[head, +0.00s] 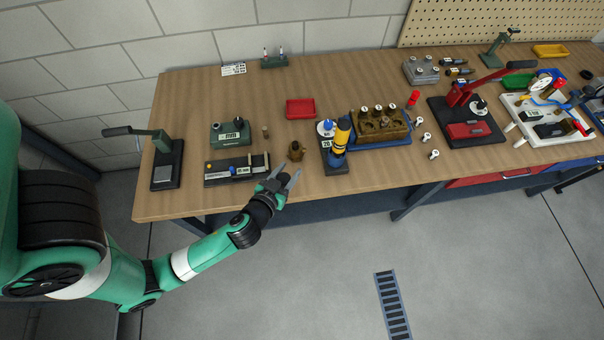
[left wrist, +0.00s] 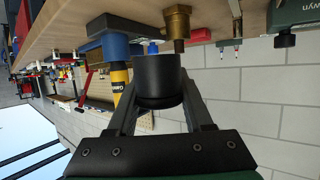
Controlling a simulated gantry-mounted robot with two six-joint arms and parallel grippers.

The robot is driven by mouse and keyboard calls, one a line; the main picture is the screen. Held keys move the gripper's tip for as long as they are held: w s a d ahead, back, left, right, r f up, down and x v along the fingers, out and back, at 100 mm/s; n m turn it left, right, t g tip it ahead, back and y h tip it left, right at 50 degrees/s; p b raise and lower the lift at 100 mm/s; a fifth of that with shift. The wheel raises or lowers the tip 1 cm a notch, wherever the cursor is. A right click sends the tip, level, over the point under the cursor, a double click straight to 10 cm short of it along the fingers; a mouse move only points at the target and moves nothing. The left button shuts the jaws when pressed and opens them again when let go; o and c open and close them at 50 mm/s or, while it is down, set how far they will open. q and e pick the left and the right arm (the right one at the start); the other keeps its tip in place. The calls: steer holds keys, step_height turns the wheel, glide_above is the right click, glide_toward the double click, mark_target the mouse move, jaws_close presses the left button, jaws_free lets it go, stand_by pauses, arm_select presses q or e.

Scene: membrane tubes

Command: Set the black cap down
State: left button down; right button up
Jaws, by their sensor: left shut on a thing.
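The black cap (left wrist: 158,80) is a short dark cylinder between the fingers of my left gripper (left wrist: 158,95) in the left wrist view. The gripper is shut on it. In the head view my left gripper (head: 285,180) is over the front edge of the wooden bench (head: 310,182), and the cap is too small or hidden to make out there. A brass fitting (head: 296,151) stands on the bench just beyond the gripper; a brass part (left wrist: 177,22) also shows behind the cap in the left wrist view. My right gripper is not in view.
Right of the gripper stands a yellow and blue bottle (head: 341,138) on a dark stand. Left is a black fixture (head: 236,170) with a lever press (head: 166,165) beyond. A red tray (head: 300,108) lies farther back. Bare wood shows around the brass fitting.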

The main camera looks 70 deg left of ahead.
arm_select(q)
steer(key=b, duration=0.2)
glide_above(302, 178)
steer(key=f, duration=0.3)
steer(key=s+f, duration=0.1)
steer(key=f, duration=0.1)
steer(key=shift+d+f, duration=0.2)
steer(key=shift+d, duration=0.05)
steer(key=shift+w+a+f, duration=0.1)
steer(key=shift+w+f, duration=0.15)
steer(key=shift+w, duration=0.1)
steer(key=f+b, duration=0.1)
steer(key=f, duration=0.2)
steer(key=shift+w+a+f+b, duration=0.1)
steer(key=shift+w+f+b, duration=0.1)
steer(key=shift+f+b, duration=0.15)
steer(key=shift+f, duration=0.15)
steer(key=shift+c, duration=1.5)
jaws_free()
